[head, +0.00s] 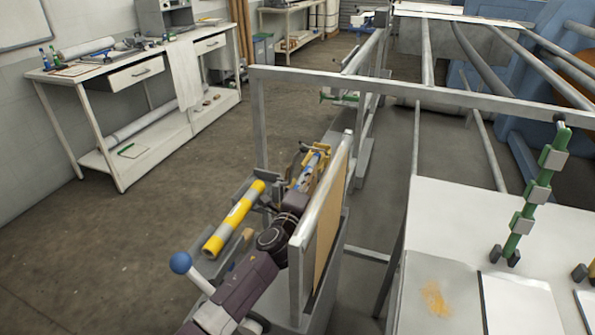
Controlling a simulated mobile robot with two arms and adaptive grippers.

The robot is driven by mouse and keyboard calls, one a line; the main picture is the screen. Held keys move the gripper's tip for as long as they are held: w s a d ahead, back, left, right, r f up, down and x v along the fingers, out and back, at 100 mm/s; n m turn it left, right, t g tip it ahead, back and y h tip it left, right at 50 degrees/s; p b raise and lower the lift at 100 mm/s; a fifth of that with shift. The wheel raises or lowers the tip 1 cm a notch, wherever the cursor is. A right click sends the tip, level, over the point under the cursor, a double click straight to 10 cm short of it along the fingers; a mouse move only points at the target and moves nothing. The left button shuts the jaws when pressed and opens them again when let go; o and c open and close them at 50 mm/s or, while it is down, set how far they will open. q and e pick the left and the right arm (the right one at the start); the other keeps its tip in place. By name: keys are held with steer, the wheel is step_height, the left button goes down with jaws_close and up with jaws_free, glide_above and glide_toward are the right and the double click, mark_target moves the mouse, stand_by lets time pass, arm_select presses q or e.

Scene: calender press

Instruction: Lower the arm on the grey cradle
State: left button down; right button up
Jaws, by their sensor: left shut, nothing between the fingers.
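The fingertips are small and partly lost among the yellow and blue parts there. A yellow-and-grey striped bar (236,216) lies slanted left of my wrist, above grey metal parts of the cradle (226,262). I cannot tell which part is the cradle's arm. My right gripper is not in view.
An upright grey-framed panel (321,232) stands close right of my wrist. A grey rail (420,92) crosses above. A white table (470,218) with a green clamp bar (528,205) fills the right. A workbench (103,75) stands at left; the floor between is clear.

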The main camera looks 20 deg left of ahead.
mark_target(291, 168)
arm_select(q)
steer(key=a, duration=0.2)
steer(key=a+p, duration=0.1)
steer(key=shift+w+a+r, duration=0.35)
steer(key=shift+w+a, duration=0.05)
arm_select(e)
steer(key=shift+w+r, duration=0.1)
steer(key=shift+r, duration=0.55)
arm_select(q)
steer(key=shift+a+r, duration=0.1)
